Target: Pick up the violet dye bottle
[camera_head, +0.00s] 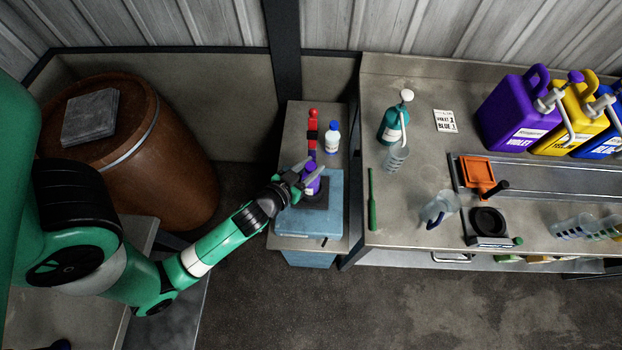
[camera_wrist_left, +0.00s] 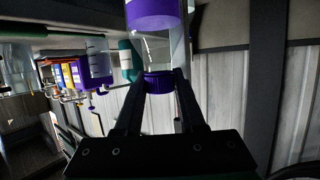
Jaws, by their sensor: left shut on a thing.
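The violet dye bottle (camera_head: 312,186) is at my left gripper (camera_head: 313,171), over the dark plate on the blue-grey machine base in the head view. In the left wrist view, the fingers (camera_wrist_left: 160,78) are shut on its violet ribbed cap (camera_wrist_left: 158,84). A pale part of the bottle and a violet band (camera_wrist_left: 155,14) show beyond the cap. The fingers and arm hide part of the bottle in the head view. I cannot tell whether its bottom touches the plate. My right gripper is not in view.
A red-topped column (camera_head: 312,124) and a white bottle with a blue cap (camera_head: 332,138) stand just behind the blue-grey base (camera_head: 330,222). The bench (camera_head: 400,220) at right holds a green wash bottle (camera_head: 390,125), cups and large jugs. A brown drum (camera_head: 165,170) stands at left.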

